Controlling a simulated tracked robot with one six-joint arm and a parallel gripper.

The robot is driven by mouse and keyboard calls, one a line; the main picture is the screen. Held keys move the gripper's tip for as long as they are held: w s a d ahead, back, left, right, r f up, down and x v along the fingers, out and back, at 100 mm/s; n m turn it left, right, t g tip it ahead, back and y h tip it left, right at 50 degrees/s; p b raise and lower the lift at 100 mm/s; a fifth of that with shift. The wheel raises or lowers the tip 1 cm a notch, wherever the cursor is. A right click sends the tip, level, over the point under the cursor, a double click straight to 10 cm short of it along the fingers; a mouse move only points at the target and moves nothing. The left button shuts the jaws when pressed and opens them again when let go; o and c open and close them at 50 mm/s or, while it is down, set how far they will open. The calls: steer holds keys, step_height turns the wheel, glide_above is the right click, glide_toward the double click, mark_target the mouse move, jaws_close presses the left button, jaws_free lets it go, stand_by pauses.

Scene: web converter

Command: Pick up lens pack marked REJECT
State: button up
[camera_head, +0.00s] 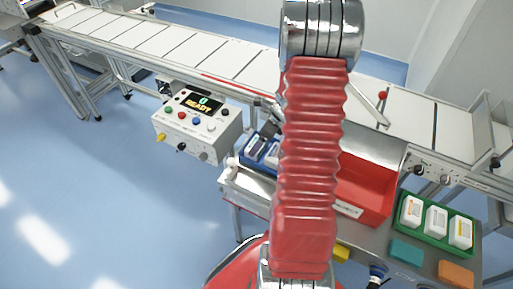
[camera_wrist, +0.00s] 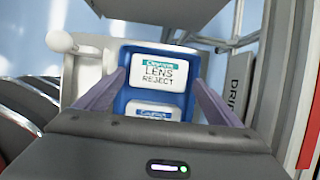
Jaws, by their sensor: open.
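The lens pack marked REJECT (camera_wrist: 158,66) lies label up in a blue tray (camera_wrist: 128,58), with a white label and a teal band. A second pack (camera_wrist: 160,112) with a similar label lies just below it in the wrist view, partly hidden by my gripper body. My gripper (camera_wrist: 159,80) is open, with one finger on each side of the REJECT pack and nothing held. Whether the fingers are at its height or above it I cannot tell. In the head view the blue tray (camera_head: 250,161) is partly hidden behind my arm, and its labels are unreadable.
A red bin (camera_head: 365,185) stands right of the tray. A green tray (camera_head: 405,222) with white packs stands farther right. A control box (camera_head: 185,137) showing READY stands left. A long conveyor (camera_head: 190,50) runs behind. A white knob (camera_wrist: 61,41) is near the tray's upper left corner.

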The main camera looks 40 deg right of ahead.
steer(key=shift+x, duration=2.35)
steer(key=shift+w+a, duration=0.1)
steer(key=shift+a, duration=0.05)
steer(key=shift+r, duration=0.1)
steer(key=c, duration=0.9)
